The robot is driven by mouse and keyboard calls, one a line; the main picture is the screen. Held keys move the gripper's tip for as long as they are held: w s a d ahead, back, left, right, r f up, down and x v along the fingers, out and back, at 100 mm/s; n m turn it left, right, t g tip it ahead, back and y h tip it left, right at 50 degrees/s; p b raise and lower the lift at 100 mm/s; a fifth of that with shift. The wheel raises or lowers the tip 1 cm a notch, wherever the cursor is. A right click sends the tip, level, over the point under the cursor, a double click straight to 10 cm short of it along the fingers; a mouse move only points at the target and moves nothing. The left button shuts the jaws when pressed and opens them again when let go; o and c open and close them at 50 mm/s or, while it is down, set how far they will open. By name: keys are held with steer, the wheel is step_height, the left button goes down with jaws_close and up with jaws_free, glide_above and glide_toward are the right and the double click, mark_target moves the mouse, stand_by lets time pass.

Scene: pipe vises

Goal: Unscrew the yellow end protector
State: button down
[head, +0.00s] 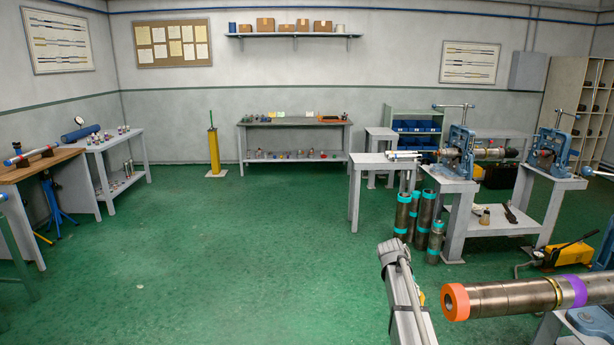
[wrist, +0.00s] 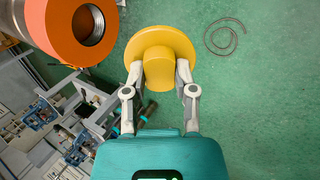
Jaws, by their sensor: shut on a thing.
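The yellow end protector (wrist: 160,42) has a round flange and a narrower knob. In the wrist view it is between the two fingers of my gripper (wrist: 160,72), which is shut on the knob. It is apart from the pipe and seems to hang over the green floor. A pipe with an orange end (wrist: 72,28) is to its upper left, and its open bore shows internal threads. In the head view the same orange-ended pipe (head: 510,298) lies level at the lower right, with a purple band. The protector and my gripper's fingers do not show in the head view.
Blue vises (head: 461,150) hold pipes on grey stands at the right. Several upright pipes with teal bands (head: 403,214) stand beside them. A yellow hand pump (head: 572,254) is at the far right. A wire coil (wrist: 225,38) lies on the floor. The middle floor is clear.

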steer(key=shift+d+r+y+p, duration=0.1)
steer(key=shift+r+y+p, duration=0.05)
steer(key=shift+y+p, duration=0.35)
steer(key=y+p, duration=0.1)
steer(key=y, duration=0.2)
steer(key=shift+y, duration=0.9)
